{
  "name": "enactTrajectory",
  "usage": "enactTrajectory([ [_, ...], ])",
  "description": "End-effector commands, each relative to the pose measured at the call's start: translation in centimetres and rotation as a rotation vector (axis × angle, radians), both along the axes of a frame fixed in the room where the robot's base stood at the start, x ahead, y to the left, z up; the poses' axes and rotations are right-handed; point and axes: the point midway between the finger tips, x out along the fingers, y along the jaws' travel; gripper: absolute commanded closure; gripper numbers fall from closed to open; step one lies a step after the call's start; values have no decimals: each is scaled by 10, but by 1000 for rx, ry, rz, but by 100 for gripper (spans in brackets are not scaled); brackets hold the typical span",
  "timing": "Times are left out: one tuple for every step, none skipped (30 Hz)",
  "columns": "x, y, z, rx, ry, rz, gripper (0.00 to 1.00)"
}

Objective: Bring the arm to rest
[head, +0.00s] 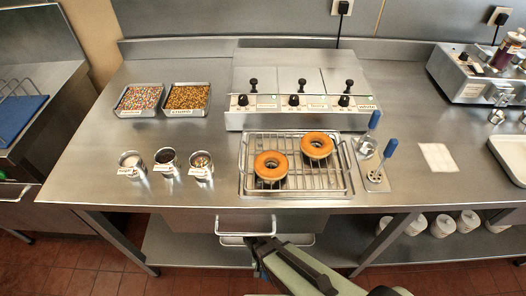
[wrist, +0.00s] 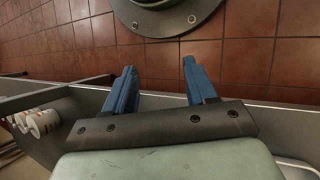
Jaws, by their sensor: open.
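My gripper (head: 260,246) is low in front of the steel counter (head: 215,185), near the drawer handle and apart from the goods on top. In the wrist view the two blue fingers of my gripper (wrist: 159,70) stand apart with nothing between them. The red tiled floor (wrist: 70,50) shows beyond them. My arm reaches in from the bottom of the head view. Two glazed doughnuts, a left one (head: 271,166) and a right one (head: 317,146), lie on a wire rack (head: 296,187) on the counter.
A drawer handle (head: 245,231) sticks out beside my gripper. The counter holds a glaze warmer (head: 290,119), sprinkle trays (head: 139,98), small topping cups (head: 166,161) and blue-handled tools (head: 388,153). White containers (head: 442,226) stand on the lower shelf. Floor at left is clear.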

Motion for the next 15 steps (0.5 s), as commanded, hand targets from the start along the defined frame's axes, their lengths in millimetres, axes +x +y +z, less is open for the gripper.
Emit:
enactTrajectory([
  [-6, -16, 6, -22, 15, -29, 44],
  [-9, -24, 8, -34, 22, -44, 44],
  [-13, -35, 11, -51, 33, -62, 44],
  [-16, -42, 13, -62, 43, -77, 44],
  [-20, -50, 16, -72, 51, -90, 44],
  [-24, -59, 19, -86, 64, -108, 44],
  [-27, -67, 22, -95, 73, -121, 44],
  [-31, -73, 24, -102, 82, -134, 44],
  [-35, -82, 27, -109, 94, -151, 44],
  [-39, -88, 30, -111, 105, -162, 44],
  [-42, -94, 32, -112, 115, -173, 44],
  [-47, -101, 35, -108, 129, -186, 44],
  [-50, -106, 37, -102, 139, -195, 44],
  [-53, -110, 39, -92, 148, -203, 44],
  [-57, -115, 42, -75, 159, -210, 44],
])
